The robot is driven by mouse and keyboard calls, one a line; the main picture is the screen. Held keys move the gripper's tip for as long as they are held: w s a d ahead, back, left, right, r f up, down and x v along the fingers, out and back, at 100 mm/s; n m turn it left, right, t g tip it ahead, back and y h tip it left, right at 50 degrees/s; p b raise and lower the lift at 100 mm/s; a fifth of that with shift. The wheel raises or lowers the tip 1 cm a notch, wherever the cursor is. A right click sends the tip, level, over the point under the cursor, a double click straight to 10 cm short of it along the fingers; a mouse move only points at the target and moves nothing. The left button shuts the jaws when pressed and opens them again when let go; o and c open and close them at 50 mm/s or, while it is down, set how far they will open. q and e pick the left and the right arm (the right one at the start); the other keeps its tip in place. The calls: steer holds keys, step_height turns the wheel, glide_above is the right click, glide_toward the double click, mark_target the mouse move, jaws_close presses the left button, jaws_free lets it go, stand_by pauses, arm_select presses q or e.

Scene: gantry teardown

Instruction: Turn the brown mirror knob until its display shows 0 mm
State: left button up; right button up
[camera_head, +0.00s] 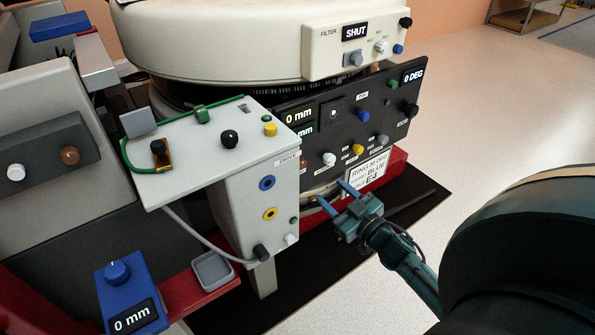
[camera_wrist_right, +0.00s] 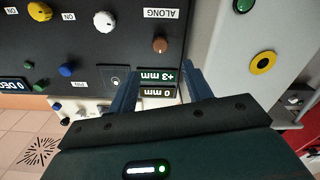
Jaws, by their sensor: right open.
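A small brown knob (camera_wrist_right: 159,45) sits on the black panel in the right wrist view, where the panel appears upside down. Beside it is a display reading +3 mm (camera_wrist_right: 157,75), and next to that one reading 0 mm (camera_wrist_right: 157,92). In the head view the 0 mm display (camera_head: 299,116) is clear, but the second is partly hidden by the grey box. My right gripper (camera_head: 334,195) is open and empty in front of the panel's lower edge. In the wrist view its fingers (camera_wrist_right: 160,76) point toward the brown knob, apart from it. My left gripper is out of view.
A grey box (camera_head: 243,215) with knobs and a green cable stands left of the black panel (camera_head: 395,135). Another brown knob (camera_head: 70,155) is on a grey unit at far left. A blue box (camera_head: 130,290) reads 0 mm. Open floor lies at right.

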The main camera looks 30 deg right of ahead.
mark_target(303, 165)
steer(key=w+b, duration=0.1)
steer(key=w, duration=0.6)
steer(key=w+a+b, duration=0.1)
steer(key=w, duration=0.3)
steer(key=shift+w+b, duration=0.25)
steer(key=shift+b, duration=0.05)
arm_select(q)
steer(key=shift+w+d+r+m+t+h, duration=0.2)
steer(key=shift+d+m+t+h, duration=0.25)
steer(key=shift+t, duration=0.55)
arm_select(e)
steer(key=shift+w, duration=0.55)
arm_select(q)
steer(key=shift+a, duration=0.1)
arm_select(e)
steer(key=shift+c, duration=0.5)
steer(key=c, duration=0.9)
steer(key=shift+n, duration=0.4)
